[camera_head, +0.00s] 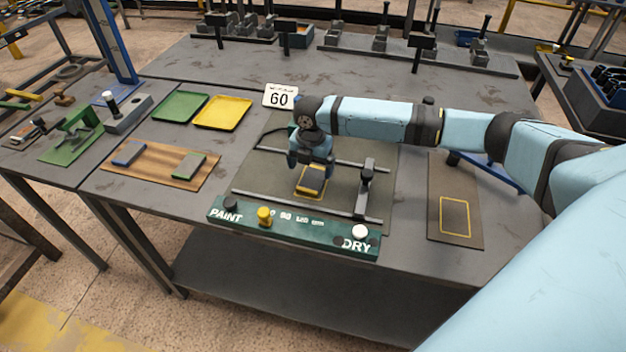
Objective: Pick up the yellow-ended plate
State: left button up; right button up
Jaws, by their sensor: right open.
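The yellow-ended plate (310,180) is a small dark plate with yellow at its near end. It lies on the paint station's dark mat (270,172), inside a thin yellow outline. My right gripper (312,164) points down at the plate's far end, just above or around it. The jaws are open; whether they touch the plate cannot be told, as the gripper covers that end. My left gripper is not in view.
In front is a green PAINT/DRY panel (290,228) with knobs. To the left are a wooden board (160,166) with a blue and a green plate, a green tray (180,106) and a yellow tray (222,112). An outlined mat (455,200) lies right.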

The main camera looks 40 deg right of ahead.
aim_at(312, 179)
jog(key=f, duration=0.4)
jog(key=shift+d+f, duration=0.25)
jog(key=shift+f, duration=0.15)
jog(key=shift+r, duration=0.1)
jog(key=c, duration=1.5)
jog(key=shift+r, duration=0.15)
